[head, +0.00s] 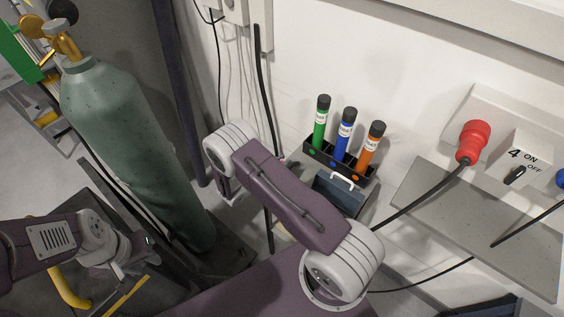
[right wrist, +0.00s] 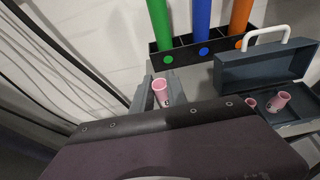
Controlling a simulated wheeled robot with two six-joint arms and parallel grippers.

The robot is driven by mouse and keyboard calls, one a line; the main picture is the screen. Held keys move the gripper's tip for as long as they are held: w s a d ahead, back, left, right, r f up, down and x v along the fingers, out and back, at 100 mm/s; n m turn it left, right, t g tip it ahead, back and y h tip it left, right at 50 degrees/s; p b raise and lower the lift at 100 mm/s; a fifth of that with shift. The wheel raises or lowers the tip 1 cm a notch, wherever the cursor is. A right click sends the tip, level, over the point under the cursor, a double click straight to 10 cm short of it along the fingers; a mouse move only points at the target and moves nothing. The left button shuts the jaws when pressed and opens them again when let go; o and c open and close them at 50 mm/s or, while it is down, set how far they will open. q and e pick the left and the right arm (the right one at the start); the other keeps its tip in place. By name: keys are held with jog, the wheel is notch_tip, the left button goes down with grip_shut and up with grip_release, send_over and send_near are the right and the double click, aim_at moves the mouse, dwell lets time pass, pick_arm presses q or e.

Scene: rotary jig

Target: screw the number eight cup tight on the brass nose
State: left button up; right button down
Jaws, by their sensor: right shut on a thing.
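In the right wrist view my right gripper (right wrist: 160,88) is shut on a pink cup (right wrist: 160,90), held upright with its open rim up. A dark mark on this cup is too small to read. My purple arm link hides the lower part of the gripper and cup. In the head view my right forearm lies across the middle and its gripper is mostly hidden. My left gripper (head: 160,252) is at the left, dark against the floor and cylinder, and its jaws cannot be made out. I cannot pick out the brass nose in either view.
An open blue-grey toolbox (right wrist: 262,70) holds two pink cups, one of them (right wrist: 278,101) leaning. Green, blue and orange tubes (head: 345,137) stand in a black rack (head: 323,156) by the wall. A green gas cylinder (head: 135,150) stands left. A red plug (head: 472,141) and cable are at right.

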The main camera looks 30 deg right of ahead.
jog(key=shift+f+b, duration=0.6)
jog(key=shift+f, duration=0.1)
jog(key=c, duration=1.2)
grip_release()
jog(key=shift+c, duration=0.2)
jog(key=shift+a, duration=0.1)
